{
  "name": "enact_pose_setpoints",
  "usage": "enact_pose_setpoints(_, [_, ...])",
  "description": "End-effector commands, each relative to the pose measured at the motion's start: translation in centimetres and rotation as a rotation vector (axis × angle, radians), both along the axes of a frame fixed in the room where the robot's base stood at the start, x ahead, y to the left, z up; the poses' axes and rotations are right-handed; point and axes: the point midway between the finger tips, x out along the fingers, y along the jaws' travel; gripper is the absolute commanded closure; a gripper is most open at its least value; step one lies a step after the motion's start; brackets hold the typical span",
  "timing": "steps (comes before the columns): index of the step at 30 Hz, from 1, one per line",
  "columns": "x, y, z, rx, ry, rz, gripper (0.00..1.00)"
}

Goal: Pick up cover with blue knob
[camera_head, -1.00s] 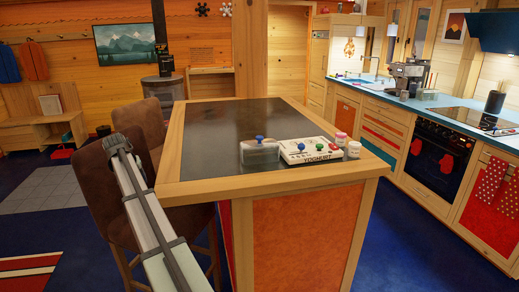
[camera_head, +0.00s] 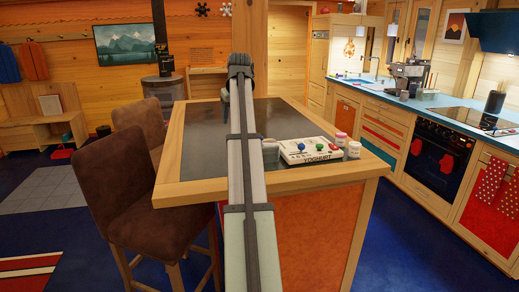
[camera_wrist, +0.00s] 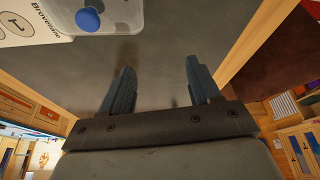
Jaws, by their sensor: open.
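The clear cover (camera_wrist: 125,18) with a blue knob (camera_wrist: 88,19) lies on the dark countertop, at the top edge of the wrist view and partly cut off. In the head view my arm hides most of it; only a sliver (camera_head: 271,154) shows right of the arm. My gripper (camera_wrist: 158,68) is open and empty, its two fingers apart above the counter. The cover lies beyond the fingertips and to their left in the wrist view, not between them. In the head view the gripper end (camera_head: 230,93) is over the far part of the island.
A white board (camera_head: 310,151) with coloured knobs and printed lettering sits right next to the cover. Small jars (camera_head: 354,149) stand at its right. The wood-edged island top (camera_head: 200,142) is otherwise clear. Brown chairs (camera_head: 138,190) stand at its left.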

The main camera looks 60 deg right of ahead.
Motion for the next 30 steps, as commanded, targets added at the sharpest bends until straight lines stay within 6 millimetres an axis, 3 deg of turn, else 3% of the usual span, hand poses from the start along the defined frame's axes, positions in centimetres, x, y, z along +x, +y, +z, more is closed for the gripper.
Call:
enact_pose_setpoints(1, [-2.3,-0.8,0.8,0.001,-0.005,0.005,0.38])
enact_pose_setpoints(6, [-7.9,-2.3,2.9,0.009,-0.016,0.05,0.38])
enact_pose_setpoints(12, [-11.5,-2.9,4.2,0.011,-0.027,0.084,0.38])
enact_pose_setpoints(17, [-12.0,-3.1,3.9,0.011,-0.028,0.094,0.38])
enact_pose_setpoints(30, [-9.7,-4.3,-2.3,0.012,-0.028,0.093,0.38])
